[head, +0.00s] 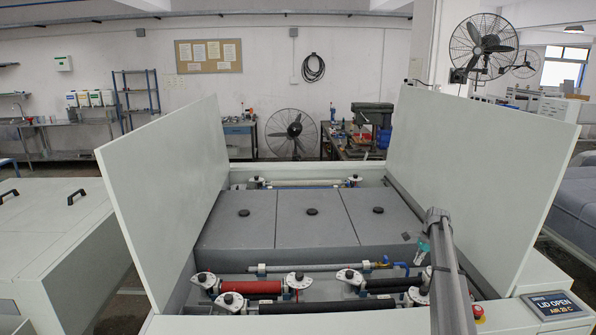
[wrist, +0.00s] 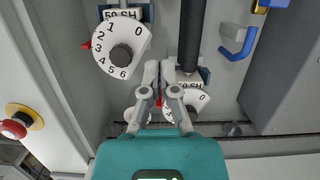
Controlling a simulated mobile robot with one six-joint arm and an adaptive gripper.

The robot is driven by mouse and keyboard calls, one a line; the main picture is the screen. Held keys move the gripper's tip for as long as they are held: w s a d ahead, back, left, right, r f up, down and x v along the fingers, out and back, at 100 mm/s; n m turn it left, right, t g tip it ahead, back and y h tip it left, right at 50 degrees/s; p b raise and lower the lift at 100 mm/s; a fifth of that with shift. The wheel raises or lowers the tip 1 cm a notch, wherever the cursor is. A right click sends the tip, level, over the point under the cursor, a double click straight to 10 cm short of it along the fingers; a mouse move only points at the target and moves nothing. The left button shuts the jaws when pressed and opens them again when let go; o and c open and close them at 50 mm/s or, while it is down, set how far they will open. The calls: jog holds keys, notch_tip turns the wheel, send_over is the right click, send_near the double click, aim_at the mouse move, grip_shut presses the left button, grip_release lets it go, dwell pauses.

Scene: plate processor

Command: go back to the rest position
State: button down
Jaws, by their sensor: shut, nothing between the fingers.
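My gripper (wrist: 160,66) is in the wrist view with its two grey fingers close together at the tips, shut and empty. Its teal body also shows small in the head view (head: 422,249), beside my grey arm, over the right front of the open plate processor (head: 250,257). In the wrist view a white numbered dial (wrist: 122,50) lies up and left of the fingertips, apart from them. A second dial (wrist: 197,103) is partly hidden behind the fingers. I cannot tell how far the fingertips are above it.
The processor's raised lid panels stand left (head: 165,190) and right (head: 485,165) of the opening. A red roller (head: 250,288) and dark rollers lie across the front. The display (head: 553,305) reads "LID OPEN". A red stop button (head: 477,312) sits at the front right corner. Space above the grey covers is clear.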

jog(key=s+a+n, duration=0.2)
jog(key=s+a, duration=0.4)
jog(key=s+a+n+h, duration=0.1)
jog(key=s+a+n, duration=0.2)
jog(key=s+a, duration=0.3)
jog(key=s+a+n, duration=0.3)
jog(key=s+a, duration=0.3)
jog(key=shift+s+f, duration=0.1)
jog(key=shift+f, duration=0.1)
jog(key=s+a+n+t+h, duration=0.1)
jog(key=s+a+n, duration=0.4)
jog(key=s, duration=0.5)
jog(key=s+a+n+h, duration=0.1)
jog(key=s+a+n, duration=0.4)
jog(key=s, duration=0.6)
notch_tip(320, 180, down, 7)
jog(key=s+m+b, duration=0.1)
jog(key=b, duration=0.5)
jog(key=shift+s+a+g+b, duration=0.3)
jog(key=shift+a+g, duration=0.1)
jog(key=shift+r, duration=0.15)
